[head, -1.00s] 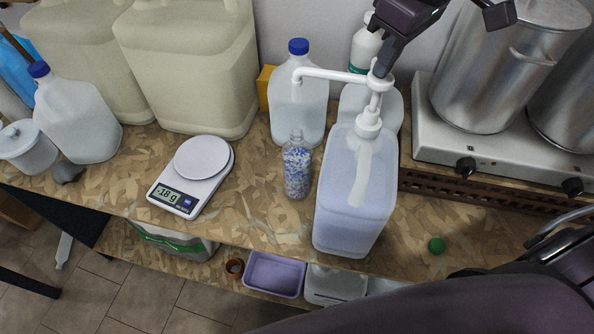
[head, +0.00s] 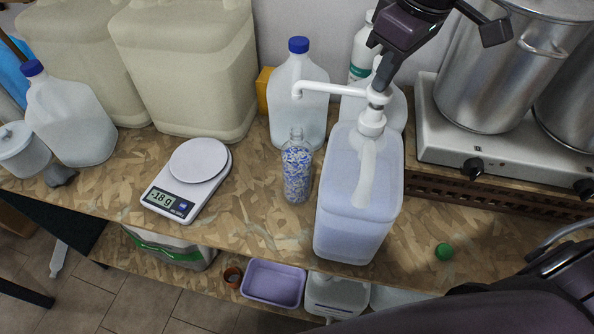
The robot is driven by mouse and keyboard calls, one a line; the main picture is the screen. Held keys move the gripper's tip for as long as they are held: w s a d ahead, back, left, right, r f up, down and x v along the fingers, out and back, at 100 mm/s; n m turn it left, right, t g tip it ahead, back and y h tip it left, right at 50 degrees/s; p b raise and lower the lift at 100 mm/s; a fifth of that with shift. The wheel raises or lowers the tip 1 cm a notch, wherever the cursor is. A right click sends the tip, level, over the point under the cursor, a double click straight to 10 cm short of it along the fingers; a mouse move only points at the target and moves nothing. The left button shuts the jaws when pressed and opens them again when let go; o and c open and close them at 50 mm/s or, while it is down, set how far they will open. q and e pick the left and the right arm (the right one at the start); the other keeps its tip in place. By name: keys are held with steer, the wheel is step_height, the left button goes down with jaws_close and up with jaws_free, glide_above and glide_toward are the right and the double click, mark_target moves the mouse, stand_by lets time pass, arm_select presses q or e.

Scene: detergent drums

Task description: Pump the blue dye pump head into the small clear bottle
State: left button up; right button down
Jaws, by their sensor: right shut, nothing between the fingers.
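A white pump head (head: 377,97) sits on a translucent jug (head: 355,205) of pale blue liquid. Its long spout (head: 328,89) points left, and its tip shows above the mouth of the small clear bottle (head: 297,170) in the picture. The bottle stands upright on the bench left of the jug and holds blue and white speckled contents. My right gripper (head: 382,76) comes in from the top, shut and empty, with its fingertips on top of the pump head. The pump head is low, close to its collar. My left gripper is not in view.
A blue-capped jug (head: 297,110) and a white bottle (head: 361,52) stand behind. A hot plate (head: 440,140) with steel pots is at right. A green cap (head: 444,251) lies near the front edge.

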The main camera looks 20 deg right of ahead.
steer(key=shift+r+p, duration=1.65)
steer(key=shift+r, duration=0.9)
step_height(320, 180, up, 6)
steer(key=p, duration=0.4)
